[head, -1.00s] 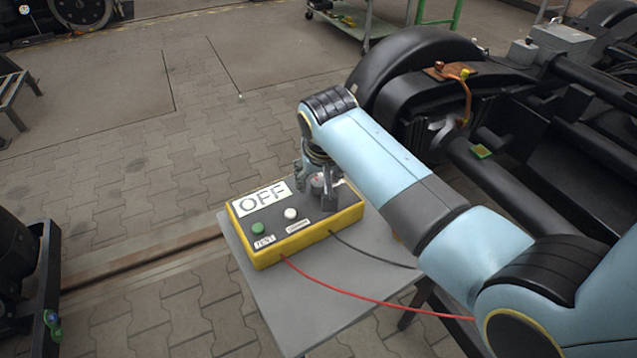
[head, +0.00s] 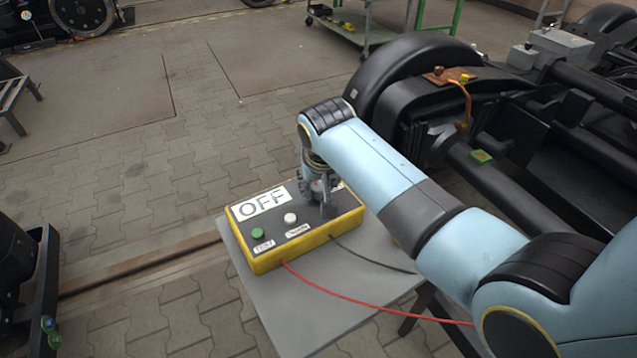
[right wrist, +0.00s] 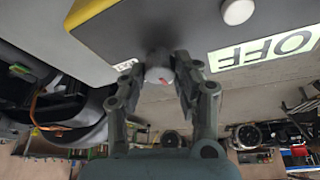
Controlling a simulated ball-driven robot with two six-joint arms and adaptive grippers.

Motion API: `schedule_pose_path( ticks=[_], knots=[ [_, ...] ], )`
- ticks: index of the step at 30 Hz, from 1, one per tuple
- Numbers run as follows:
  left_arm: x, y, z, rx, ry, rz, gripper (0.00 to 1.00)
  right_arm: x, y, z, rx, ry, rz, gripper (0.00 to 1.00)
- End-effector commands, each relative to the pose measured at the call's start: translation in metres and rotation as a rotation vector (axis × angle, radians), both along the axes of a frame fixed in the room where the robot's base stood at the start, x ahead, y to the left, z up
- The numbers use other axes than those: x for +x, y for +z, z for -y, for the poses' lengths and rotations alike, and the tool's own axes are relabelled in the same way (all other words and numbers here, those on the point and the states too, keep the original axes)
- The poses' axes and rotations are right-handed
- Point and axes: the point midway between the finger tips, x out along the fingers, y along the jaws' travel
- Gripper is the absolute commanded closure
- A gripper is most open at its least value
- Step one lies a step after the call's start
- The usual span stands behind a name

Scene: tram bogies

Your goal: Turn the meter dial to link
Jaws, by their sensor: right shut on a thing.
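The meter (head: 293,244) is a yellow box with a dark grey top on a small grey table. Its display (head: 262,202) reads OFF. My right gripper (head: 322,205) points down over the right part of the meter's top. In the right wrist view its two fingers (right wrist: 158,75) are shut on the dial (right wrist: 159,76), a grey knob with a small red mark. The dial's lettering is mostly hidden; a small label (right wrist: 126,64) shows beside it, too small to read surely. My left gripper is in neither view.
A green button (head: 257,232) and a white button (head: 290,218) sit on the meter's top. A red lead (head: 350,303) and a black lead run from its front across the grey table (head: 262,318). A black bogie (head: 420,60) stands behind right.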

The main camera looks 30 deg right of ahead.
Motion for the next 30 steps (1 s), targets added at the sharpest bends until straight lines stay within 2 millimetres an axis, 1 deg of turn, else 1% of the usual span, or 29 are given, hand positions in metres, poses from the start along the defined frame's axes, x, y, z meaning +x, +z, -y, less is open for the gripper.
schedule_pose_path(
  ticks=[5, 11, 19, 30],
  knots=[
    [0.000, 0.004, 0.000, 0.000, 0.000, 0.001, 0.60, 0.000, 0.001, -0.001, 0.001, -0.035, -0.002, 1.00],
    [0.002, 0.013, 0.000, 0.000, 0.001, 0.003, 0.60, 0.001, 0.002, -0.001, 0.001, -0.142, -0.001, 1.00],
    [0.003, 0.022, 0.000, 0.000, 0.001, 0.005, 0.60, 0.002, 0.001, -0.002, -0.001, -0.366, -0.001, 1.00],
    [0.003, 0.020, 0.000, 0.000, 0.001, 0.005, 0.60, 0.002, 0.000, -0.003, -0.002, -0.641, -0.001, 1.00]
  ],
)
